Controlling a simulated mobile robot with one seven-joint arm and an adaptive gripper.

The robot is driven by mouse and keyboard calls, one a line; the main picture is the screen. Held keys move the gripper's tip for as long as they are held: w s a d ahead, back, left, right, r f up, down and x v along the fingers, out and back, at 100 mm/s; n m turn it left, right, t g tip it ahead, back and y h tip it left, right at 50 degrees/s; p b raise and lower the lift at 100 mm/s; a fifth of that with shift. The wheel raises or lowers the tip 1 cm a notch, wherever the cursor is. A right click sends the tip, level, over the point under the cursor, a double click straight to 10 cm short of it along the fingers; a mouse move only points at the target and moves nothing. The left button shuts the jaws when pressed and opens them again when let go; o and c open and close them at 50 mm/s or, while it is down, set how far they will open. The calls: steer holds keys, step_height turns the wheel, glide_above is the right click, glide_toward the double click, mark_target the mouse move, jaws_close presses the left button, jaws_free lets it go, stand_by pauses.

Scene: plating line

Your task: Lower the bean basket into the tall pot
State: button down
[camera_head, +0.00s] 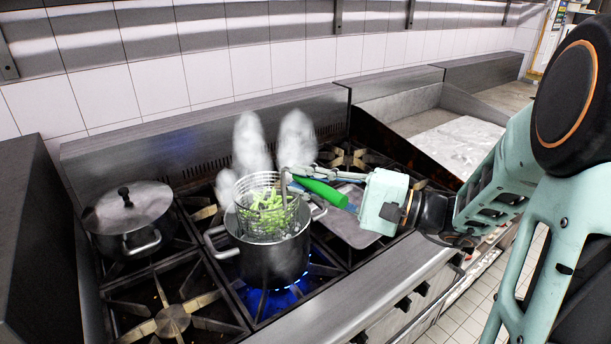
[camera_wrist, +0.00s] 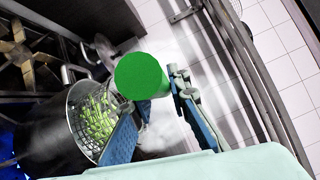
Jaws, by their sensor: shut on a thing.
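The bean basket (camera_head: 265,205) is a wire mesh basket with green beans in it and a green handle (camera_head: 320,191). My gripper (camera_head: 305,183) is shut on the green handle. The tall pot (camera_head: 268,262) stands on a burner with a blue flame under it. The basket is upright at the pot's mouth; its lower part is at or just inside the rim, and its upper part stands above it. The wrist view shows the handle end (camera_wrist: 142,76) between the fingers, and the basket (camera_wrist: 97,122) beyond, over the dark pot (camera_wrist: 58,135).
A lidded pot (camera_head: 130,220) stands to the left on the stove. White steam (camera_head: 250,145) rises behind the tall pot. A flat metal tray (camera_head: 352,215) lies to its right. A burner grate (camera_head: 172,318) at front left is empty. A backsplash wall (camera_head: 215,130) runs behind.

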step_height(320, 180, down, 13)
steer(key=b, duration=1)
steer(key=shift+r, duration=0.15)
steer(key=c, duration=1.8)
jaws_free()
steer(key=shift+o, duration=0.2)
steer(key=v, duration=1.2)
